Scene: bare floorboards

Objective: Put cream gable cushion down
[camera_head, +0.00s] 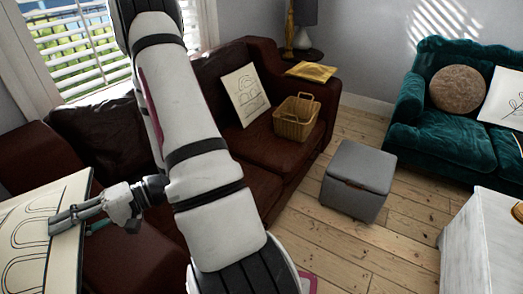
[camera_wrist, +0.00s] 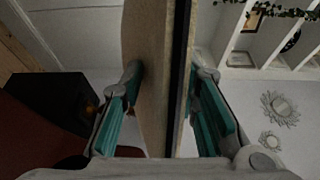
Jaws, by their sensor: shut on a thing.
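My gripper (camera_head: 62,219) is at the lower left of the head view, shut on the edge of the cream gable cushion (camera_head: 30,262). The cushion is cream with dark arch-shaped lines, and its left part is cut off by the picture edge. It is held tilted, in front of the dark red sofa (camera_head: 262,145). In the wrist view the cushion (camera_wrist: 148,60) shows edge-on, with a dark band, between the two teal fingers of my gripper (camera_wrist: 165,115). I cannot tell whether its lower edge touches the sofa.
On the sofa stand another cream line-drawn cushion (camera_head: 245,93) and a wicker basket (camera_head: 296,118). A grey ottoman (camera_head: 357,180) stands on the floorboards, with clear floor (camera_head: 335,240) around it. A teal sofa (camera_head: 450,137) with cushions is at right, a white cabinet (camera_head: 485,245) at lower right.

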